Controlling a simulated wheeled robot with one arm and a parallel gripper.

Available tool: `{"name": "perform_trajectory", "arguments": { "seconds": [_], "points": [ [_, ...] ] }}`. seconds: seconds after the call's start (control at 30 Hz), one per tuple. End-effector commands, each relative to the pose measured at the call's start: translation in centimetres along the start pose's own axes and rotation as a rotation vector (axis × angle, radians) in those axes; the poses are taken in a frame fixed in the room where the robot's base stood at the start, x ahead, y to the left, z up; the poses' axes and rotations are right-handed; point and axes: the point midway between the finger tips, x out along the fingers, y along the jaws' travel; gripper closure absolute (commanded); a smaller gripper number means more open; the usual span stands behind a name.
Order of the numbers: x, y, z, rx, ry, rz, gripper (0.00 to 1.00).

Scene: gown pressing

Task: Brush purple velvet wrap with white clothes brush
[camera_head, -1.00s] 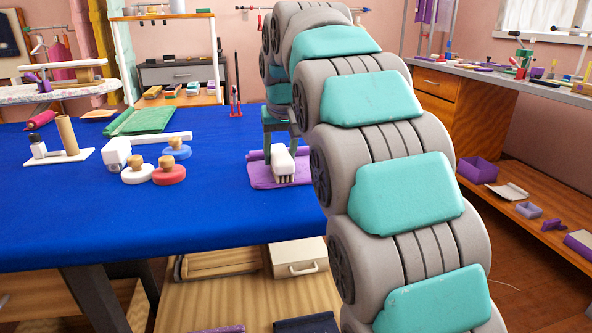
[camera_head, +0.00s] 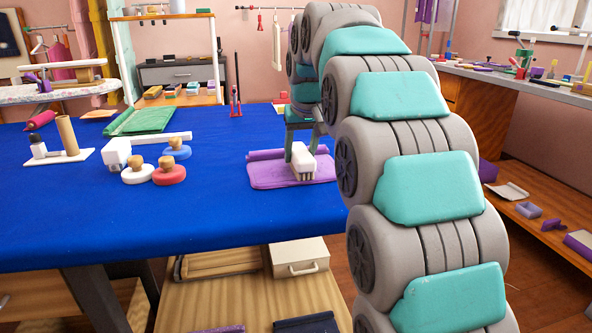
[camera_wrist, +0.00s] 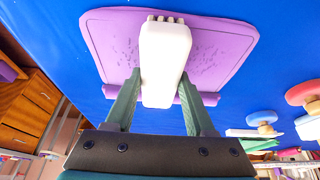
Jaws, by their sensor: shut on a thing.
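The purple velvet wrap (camera_head: 270,175) lies flat on the blue table, with a rolled edge along its far side. It also shows in the wrist view (camera_wrist: 222,45), with small dark specks on both sides of the brush. The white clothes brush (camera_head: 303,164) is over the right part of the wrap in the head view, bristles down. In the wrist view the brush (camera_wrist: 165,60) covers the middle of the wrap. My gripper (camera_wrist: 160,95) is shut on the brush, one finger on each side. Whether the bristles touch the cloth is hard to tell.
White, red (camera_head: 169,172) and blue round pieces with wooden knobs stand left of the wrap. A long white-handled tool (camera_head: 118,150) lies behind them. A folded green cloth (camera_head: 140,119) and a red stand (camera_head: 236,103) are farther back. The blue table (camera_head: 220,215) is clear around the wrap.

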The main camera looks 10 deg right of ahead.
Motion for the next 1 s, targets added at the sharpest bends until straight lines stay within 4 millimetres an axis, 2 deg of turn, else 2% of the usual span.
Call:
{"name": "perform_trajectory", "arguments": {
  "seconds": [0.37,0.8,1.0],
  "points": [
    [0.1,0.4,0.0,0.001,-0.002,0.001,1.00],
    [0.0,4.0,0.0,0.001,-0.002,0.001,1.00],
    [0.1,4.6,0.0,0.000,-0.002,0.001,1.00]
  ]
}}
